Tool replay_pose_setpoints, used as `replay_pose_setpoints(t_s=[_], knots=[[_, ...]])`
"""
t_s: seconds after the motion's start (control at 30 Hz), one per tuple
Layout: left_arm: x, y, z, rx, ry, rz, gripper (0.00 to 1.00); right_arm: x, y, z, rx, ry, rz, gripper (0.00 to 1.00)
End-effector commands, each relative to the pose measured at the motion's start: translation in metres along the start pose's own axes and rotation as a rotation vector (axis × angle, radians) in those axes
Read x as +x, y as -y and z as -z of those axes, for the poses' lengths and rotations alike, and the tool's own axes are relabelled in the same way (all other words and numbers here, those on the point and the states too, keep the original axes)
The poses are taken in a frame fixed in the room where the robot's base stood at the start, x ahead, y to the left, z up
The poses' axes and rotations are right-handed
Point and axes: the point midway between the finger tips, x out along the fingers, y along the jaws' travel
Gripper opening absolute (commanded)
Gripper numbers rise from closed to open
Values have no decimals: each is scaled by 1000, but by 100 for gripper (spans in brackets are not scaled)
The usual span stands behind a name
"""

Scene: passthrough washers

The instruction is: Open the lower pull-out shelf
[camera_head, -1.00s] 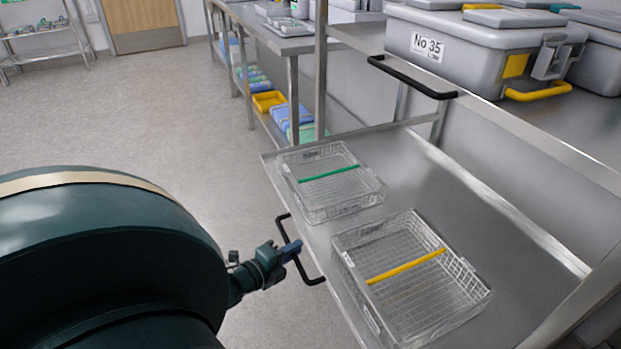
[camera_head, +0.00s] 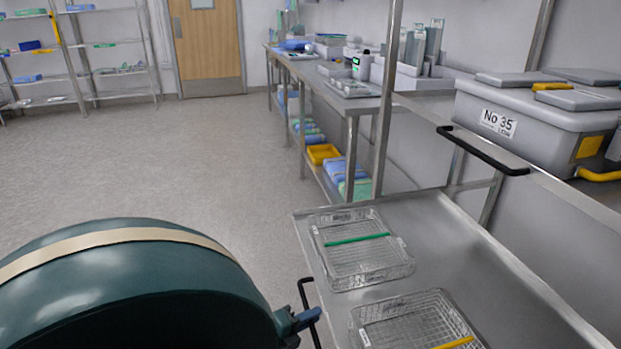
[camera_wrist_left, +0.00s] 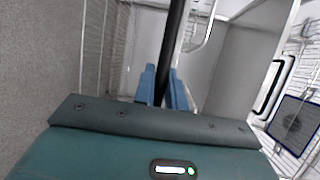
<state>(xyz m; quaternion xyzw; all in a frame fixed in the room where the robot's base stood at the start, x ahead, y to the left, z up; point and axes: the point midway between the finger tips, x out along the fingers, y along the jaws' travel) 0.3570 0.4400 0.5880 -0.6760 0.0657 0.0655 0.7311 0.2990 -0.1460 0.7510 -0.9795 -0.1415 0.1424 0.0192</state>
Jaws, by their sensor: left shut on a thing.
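The lower pull-out shelf (camera_head: 440,235) is a flat steel tray, standing out from under the upper shelf in the head view. Its black handle (camera_head: 303,290) is on its left edge, partly hidden by my arm and cut near the bottom of the frame. My left gripper (camera_head: 308,318) has its blue fingers shut on this handle. In the left wrist view the black bar (camera_wrist_left: 175,40) runs between the two blue fingers (camera_wrist_left: 163,88). My right gripper is not in view.
A wire basket with a green bar (camera_head: 360,260) and one with a yellow bar (camera_head: 410,318) lie on the shelf. The upper shelf has its own black handle (camera_head: 485,152) and grey case No 35 (camera_head: 540,115). The floor (camera_head: 190,160) at left is clear.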

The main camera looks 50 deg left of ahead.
Motion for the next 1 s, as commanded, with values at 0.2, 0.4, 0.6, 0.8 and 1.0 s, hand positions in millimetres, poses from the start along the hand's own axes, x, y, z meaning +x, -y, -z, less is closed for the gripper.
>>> replay_pose_setpoints(t_s=[0.2, 0.4, 0.6, 0.8, 1.0], knots=[[0, -1, 0, -1, 1, -2, 26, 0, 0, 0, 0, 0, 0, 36], [0, 0, 0, 0, 1, -1, 34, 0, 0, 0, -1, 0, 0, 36], [-4, 0, 0, -1, 1, -2, 34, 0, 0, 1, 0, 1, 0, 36], [-36, 0, 0, -2, 2, -6, 34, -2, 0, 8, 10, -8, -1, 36], [-82, 0, 0, -2, 2, -6, 34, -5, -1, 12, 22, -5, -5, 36]])
